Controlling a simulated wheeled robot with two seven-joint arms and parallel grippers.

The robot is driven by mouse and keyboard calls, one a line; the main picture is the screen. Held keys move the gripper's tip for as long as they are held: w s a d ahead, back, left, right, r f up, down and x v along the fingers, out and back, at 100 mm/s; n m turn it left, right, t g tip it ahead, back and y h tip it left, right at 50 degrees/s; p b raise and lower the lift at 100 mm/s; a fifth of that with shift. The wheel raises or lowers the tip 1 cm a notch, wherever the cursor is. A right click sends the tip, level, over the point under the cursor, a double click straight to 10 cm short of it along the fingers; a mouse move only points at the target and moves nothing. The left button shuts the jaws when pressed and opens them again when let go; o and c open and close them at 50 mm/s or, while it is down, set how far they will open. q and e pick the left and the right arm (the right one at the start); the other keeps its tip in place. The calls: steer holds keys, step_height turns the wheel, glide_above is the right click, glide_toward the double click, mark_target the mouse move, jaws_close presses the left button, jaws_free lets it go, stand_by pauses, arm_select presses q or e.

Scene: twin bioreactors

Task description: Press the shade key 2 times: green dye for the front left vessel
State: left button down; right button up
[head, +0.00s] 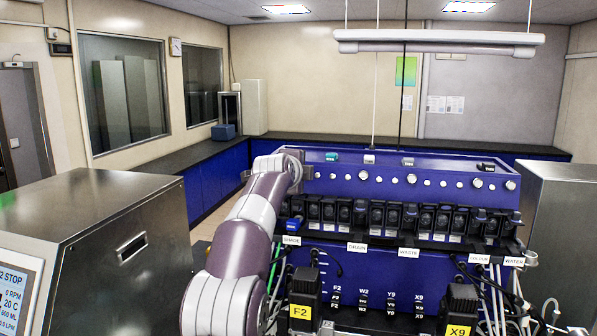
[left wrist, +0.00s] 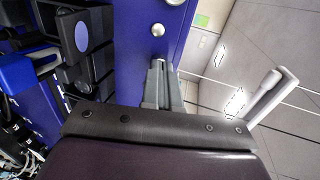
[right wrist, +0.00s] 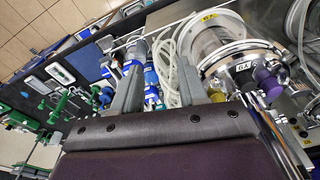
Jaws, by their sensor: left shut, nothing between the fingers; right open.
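The SHADE label (head: 291,240) is at the left end of the blue panel (head: 340,180), under a row of black pump units. Silver round buttons run along the panel above; I cannot tell which is the shade key. My left arm reaches to the panel's left end in the head view. My left gripper (left wrist: 161,68) is shut and empty. Its tips are close to the blue panel, just below a silver button (left wrist: 157,30) in the left wrist view; contact cannot be told. My right gripper (right wrist: 160,68) is open and empty. A glass vessel (right wrist: 212,45) is beside it in the right wrist view.
Black motor heads marked F2 (head: 303,295) and X9 (head: 460,308) stand in front of the panel. Steel cabinets flank it at left (head: 100,225) and right (head: 560,220). Tubes (right wrist: 172,70) and blue-capped fittings lie beyond my right fingers. A lamp bar (head: 440,40) hangs above.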

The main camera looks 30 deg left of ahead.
arm_select(q)
steer(key=shift+w+a+f, duration=0.1)
steer(key=shift+w, duration=0.25)
steer(key=shift+s, duration=0.1)
steer(key=s+b, duration=0.2)
steer(key=b, duration=0.1)
steer(key=shift+s+d, duration=0.2)
steer(key=shift+d, duration=0.1)
steer(key=shift+s+r, duration=0.35)
steer(key=shift+d+r, duration=0.1)
steer(key=shift+r, duration=0.1)
steer(key=shift+s, duration=0.1)
